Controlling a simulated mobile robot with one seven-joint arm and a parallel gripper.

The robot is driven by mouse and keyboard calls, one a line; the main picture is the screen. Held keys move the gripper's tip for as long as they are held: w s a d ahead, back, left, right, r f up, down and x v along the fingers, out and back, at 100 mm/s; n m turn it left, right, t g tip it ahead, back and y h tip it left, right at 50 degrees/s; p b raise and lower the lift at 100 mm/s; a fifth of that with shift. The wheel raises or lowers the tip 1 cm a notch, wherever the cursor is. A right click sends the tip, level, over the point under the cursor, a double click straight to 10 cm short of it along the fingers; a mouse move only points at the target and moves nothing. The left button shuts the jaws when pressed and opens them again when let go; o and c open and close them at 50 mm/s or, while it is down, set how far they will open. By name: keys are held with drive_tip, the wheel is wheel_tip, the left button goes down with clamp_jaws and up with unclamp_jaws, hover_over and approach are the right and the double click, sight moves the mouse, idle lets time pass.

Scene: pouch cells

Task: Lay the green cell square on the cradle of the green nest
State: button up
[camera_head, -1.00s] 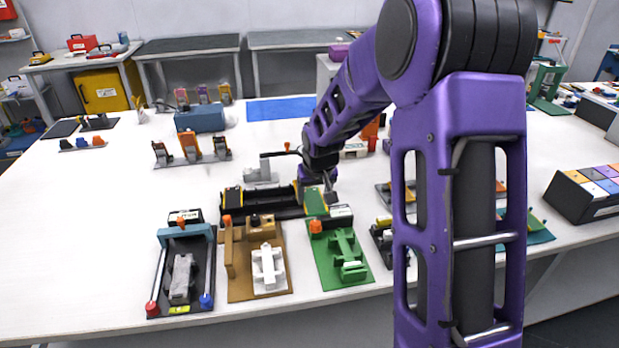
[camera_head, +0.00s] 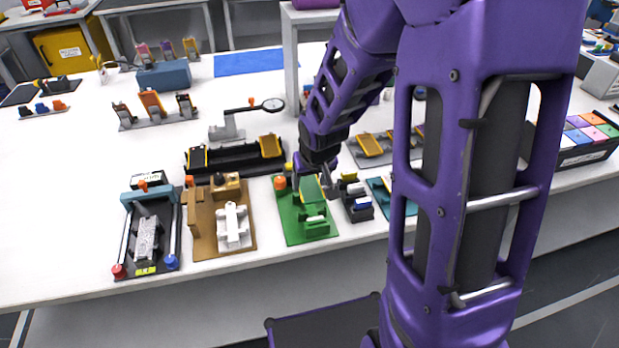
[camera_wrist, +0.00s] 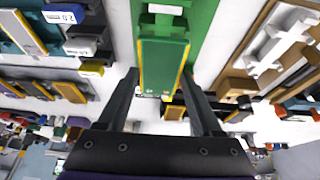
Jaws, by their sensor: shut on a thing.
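My gripper (camera_head: 318,182) is shut on the green cell (camera_head: 309,191), a flat green slab with yellow edges. In the wrist view the green cell (camera_wrist: 163,65) lies between the fingers of my gripper (camera_wrist: 160,74). The green nest (camera_head: 291,222) is a green plate near the table's front, with an orange knob at its back left. Its cradle (camera_head: 315,224) shows in front of the cell, and the held cell hides its back part. The green nest (camera_wrist: 203,22) also shows beyond the cell in the wrist view. I cannot tell whether cell and cradle touch.
A brown nest (camera_head: 207,237) with a white cradle stands close on the left. A small dark stand (camera_head: 358,209) with blue and white pieces stands close on the right. A long black rack (camera_head: 228,158) lies behind. Open white table (camera_head: 60,190) is at left.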

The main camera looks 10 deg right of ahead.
sight(311, 191)
drive_tip(key=shift+f, duration=0.1)
wheel_tip(311, 191, down, 5)
drive_tip(key=b, duration=0.4)
drive_tip(key=shift+r+b, duration=0.2)
drive_tip(key=shift+b, duration=0.1)
drive_tip(key=o, duration=1.3)
drive_tip(key=shift+r, duration=0.1)
drive_tip(key=shift+r+p, duration=3)
drive_tip(key=shift+r, duration=0.45)
